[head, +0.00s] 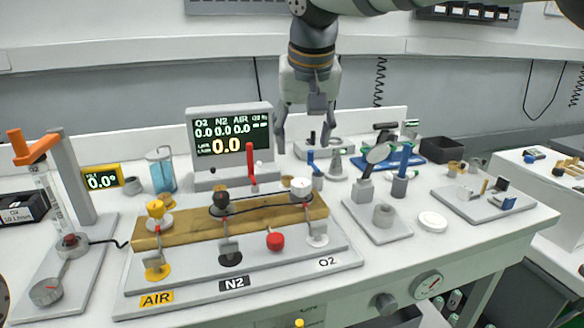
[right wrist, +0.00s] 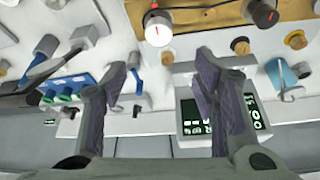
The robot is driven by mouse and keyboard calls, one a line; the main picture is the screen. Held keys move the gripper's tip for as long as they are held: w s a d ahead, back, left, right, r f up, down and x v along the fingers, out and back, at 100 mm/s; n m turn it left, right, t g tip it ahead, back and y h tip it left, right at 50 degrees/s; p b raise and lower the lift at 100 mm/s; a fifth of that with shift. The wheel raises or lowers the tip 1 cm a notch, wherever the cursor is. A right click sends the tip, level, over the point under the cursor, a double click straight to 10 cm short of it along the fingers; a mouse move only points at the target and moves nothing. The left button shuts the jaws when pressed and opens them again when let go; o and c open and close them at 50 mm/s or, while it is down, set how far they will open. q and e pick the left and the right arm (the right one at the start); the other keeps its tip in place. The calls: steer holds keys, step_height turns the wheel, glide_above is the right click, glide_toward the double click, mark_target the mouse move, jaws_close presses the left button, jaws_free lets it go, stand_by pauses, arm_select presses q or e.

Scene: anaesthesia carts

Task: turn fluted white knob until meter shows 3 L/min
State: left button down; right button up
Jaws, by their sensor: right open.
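The white knob (head: 300,188) stands at the right end of the wooden block (head: 262,218), above the O2 label, with a dark cord running to it. It shows with a red mark in the right wrist view (right wrist: 158,30). The meter (head: 228,136) behind the block reads 0.0 for O2, N2 and AIR, with a large 0.0 below. My right gripper (head: 306,135) is open and empty, behind and above the knob, pointing down. In the right wrist view its fingers (right wrist: 160,78) are apart and the knob lies beyond them, untouched. My left gripper is out of view.
A red lever (head: 251,162) stands upright close to the white knob. A round mirror-like tool (head: 378,153) and a blue-handled piece (head: 402,168) stand to the right. A flow tube stand (head: 72,175) is at left.

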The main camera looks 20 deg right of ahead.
mark_target(301, 183)
steer(key=x, duration=0.7)
steer(key=s+b+x, duration=0.1)
steer(key=x, duration=0.3)
steer(key=shift+f, duration=0.2)
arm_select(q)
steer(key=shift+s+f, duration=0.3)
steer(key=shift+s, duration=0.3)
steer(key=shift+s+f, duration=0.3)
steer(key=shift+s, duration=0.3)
arm_select(e)
steer(key=c, duration=1.2)
